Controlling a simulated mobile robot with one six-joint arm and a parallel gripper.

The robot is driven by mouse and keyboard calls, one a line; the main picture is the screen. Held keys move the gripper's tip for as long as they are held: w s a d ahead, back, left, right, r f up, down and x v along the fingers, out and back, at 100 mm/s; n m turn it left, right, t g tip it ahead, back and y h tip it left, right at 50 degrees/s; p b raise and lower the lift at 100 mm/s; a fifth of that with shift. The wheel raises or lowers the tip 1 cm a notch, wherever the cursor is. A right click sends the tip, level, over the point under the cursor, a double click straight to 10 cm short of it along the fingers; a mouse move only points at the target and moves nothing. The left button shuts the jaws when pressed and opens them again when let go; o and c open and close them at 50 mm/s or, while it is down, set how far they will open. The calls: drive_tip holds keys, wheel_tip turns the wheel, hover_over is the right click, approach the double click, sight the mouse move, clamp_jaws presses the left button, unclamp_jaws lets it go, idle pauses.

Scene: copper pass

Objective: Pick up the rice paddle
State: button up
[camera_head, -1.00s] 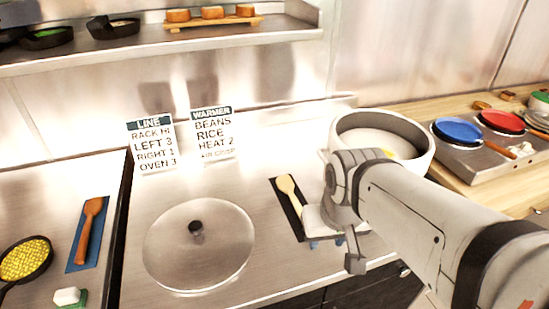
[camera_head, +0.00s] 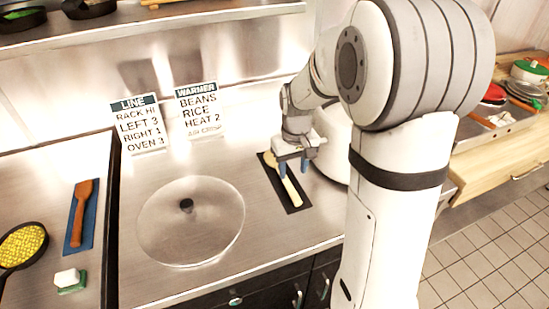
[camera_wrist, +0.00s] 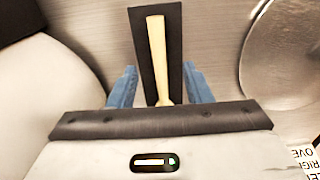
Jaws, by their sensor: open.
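The rice paddle (camera_head: 291,190) is pale wood and lies on a dark mat (camera_head: 298,208) on the steel counter. In the wrist view, the paddle (camera_wrist: 156,45) points away from my gripper, handle end far; its near, wider end is partly hidden by the gripper body. My gripper (camera_head: 293,167) is open and empty, pointing down over the paddle. In the wrist view, the blue fingers of my gripper (camera_wrist: 160,86) stand on either side of the paddle, with a gap on each side. I cannot tell their exact height above the mat.
A large white pot (camera_head: 333,150) stands close right of the gripper, partly behind my arm. A round clear lid (camera_head: 165,235) with a dark knob lies to the left. A brown spatula (camera_head: 78,215) lies on a blue mat farther left. Two signs stand behind.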

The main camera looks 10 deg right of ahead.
sight(291, 187)
drive_tip(key=shift+w+f, duration=0.3)
drive_tip(key=shift+f, duration=0.05)
drive_tip(key=f, duration=0.2)
drive_tip(key=f+p, duration=0.1)
drive_tip(key=f, duration=0.4)
drive_tip(key=shift+w+f, duration=0.25)
drive_tip(key=shift+f, duration=0.15)
clamp_jaws()
